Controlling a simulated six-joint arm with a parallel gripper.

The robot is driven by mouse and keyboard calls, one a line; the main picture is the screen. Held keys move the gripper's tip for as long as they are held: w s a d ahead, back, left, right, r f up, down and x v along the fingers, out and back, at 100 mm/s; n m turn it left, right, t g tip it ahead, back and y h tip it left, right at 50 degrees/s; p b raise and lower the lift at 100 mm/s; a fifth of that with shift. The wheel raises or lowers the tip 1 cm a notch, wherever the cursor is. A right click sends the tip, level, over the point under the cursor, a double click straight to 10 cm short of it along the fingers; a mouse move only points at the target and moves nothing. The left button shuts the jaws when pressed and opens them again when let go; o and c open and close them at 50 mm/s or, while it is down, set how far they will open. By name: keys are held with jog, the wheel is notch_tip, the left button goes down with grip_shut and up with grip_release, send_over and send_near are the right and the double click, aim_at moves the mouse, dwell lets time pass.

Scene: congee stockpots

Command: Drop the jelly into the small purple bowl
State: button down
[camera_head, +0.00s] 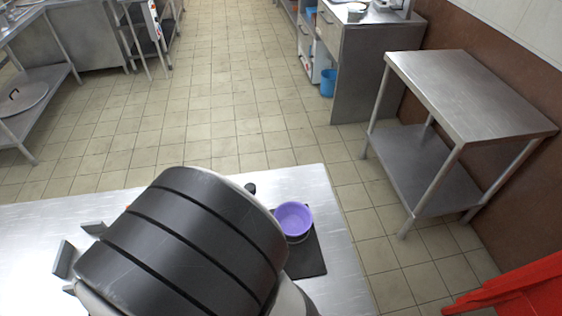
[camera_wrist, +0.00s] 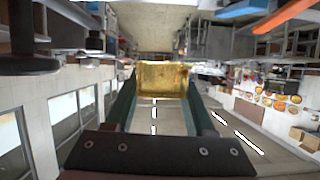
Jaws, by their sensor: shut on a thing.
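The small purple bowl (camera_head: 294,219) stands upright on the right part of the steel table, on a dark mat; its visible inside looks empty. My gripper (camera_wrist: 162,82) is shut on a golden-yellow translucent block, the jelly (camera_wrist: 163,78), which sits between the two fingertips in the wrist view. In the head view my dark arm link covers the middle of the table, just left of the bowl, and the jelly is not visible there. The bowl cannot be made out in the wrist view, which looks out across the room.
The steel table (camera_head: 32,228) holds the dark mat (camera_head: 310,260). Grey pieces (camera_head: 62,260) show left of my arm, and a small dark object (camera_head: 250,188) stands behind the bowl. A steel side table (camera_head: 470,95) stands apart at right, across open tiled floor.

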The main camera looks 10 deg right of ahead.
jog(key=w+d+r+n+g+y, duration=0.1)
jog(key=w+d+r+n+y, duration=0.15)
jog(key=w, duration=0.35)
jog(key=w+d+r+n+y, duration=0.2)
jog(key=w+d+r+y, duration=0.15)
jog(key=w, duration=0.35)
jog(key=s+d+f+n+g+y, duration=0.2)
jog(key=s+d+f, duration=0.2)
jog(key=d, duration=0.4)
jog(key=s+d+f+n+g+y, duration=0.1)
jog(key=s+d+f+n+y, duration=0.15)
jog(key=s+d+f, duration=0.35)
jog(key=f, duration=0.1)
jog(key=w+f, duration=0.1)
jog(key=d+f+h, duration=0.1)
jog(key=shift+w+f, duration=0.2)
jog(key=shift+c, duration=0.8)
grip_release()
jog(key=v, duration=1.6)
